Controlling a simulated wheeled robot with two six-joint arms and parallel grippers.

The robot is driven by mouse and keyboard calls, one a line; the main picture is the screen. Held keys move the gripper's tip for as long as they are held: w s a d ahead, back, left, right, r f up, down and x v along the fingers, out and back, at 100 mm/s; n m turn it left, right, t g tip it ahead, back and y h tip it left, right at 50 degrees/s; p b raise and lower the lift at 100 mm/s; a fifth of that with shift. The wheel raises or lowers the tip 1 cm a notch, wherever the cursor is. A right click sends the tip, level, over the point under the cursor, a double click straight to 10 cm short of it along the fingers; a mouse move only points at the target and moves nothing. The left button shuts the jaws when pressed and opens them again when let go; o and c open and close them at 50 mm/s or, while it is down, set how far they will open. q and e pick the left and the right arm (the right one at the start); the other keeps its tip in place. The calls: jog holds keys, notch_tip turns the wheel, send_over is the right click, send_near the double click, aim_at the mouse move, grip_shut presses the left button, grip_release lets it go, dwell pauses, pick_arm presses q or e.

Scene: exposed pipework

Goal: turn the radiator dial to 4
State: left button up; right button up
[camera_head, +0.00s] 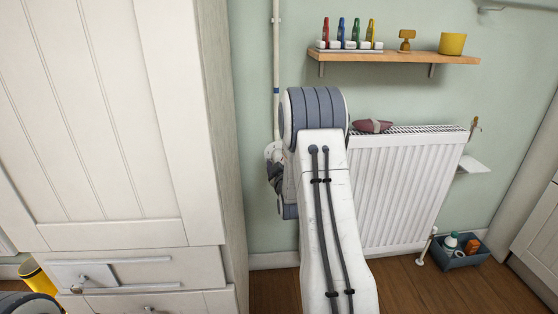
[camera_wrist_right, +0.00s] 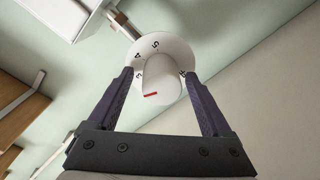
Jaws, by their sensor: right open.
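The white radiator dial (camera_wrist_right: 165,62) shows in the right wrist view, on a short pipe stub. The figures 5 and 4 are readable on its rim, with another, probably 3, partly covered. Its knob has a red mark (camera_wrist_right: 150,95) near the lower end; I cannot tell which figure it points to. My right gripper (camera_wrist_right: 158,74) is open, with one dark finger on each side of the dial; contact is unclear. In the head view the right gripper (camera_head: 275,173) is mostly hidden behind my arm. My left gripper is out of view.
The white radiator (camera_head: 405,190) stands on the wall right of my arm, with a dark red object (camera_head: 372,126) on top. A wooden shelf (camera_head: 400,57) is above. A tall cabinet (camera_head: 110,120) fills the left. A blue bin (camera_head: 460,256) sits on the floor.

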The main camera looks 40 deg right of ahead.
grip_shut()
jog(key=shift+m, duration=0.3)
jog(key=m+b, duration=0.2)
jog(key=m, duration=0.2)
jog(key=shift+f, duration=0.1)
jog(key=m+b, duration=0.1)
jog(key=m, duration=0.4)
jog(key=shift+s+b, duration=0.1)
jog(key=shift+b, duration=0.3)
jog(key=shift+m, duration=0.3)
grip_release()
jog(key=shift+d, duration=0.1)
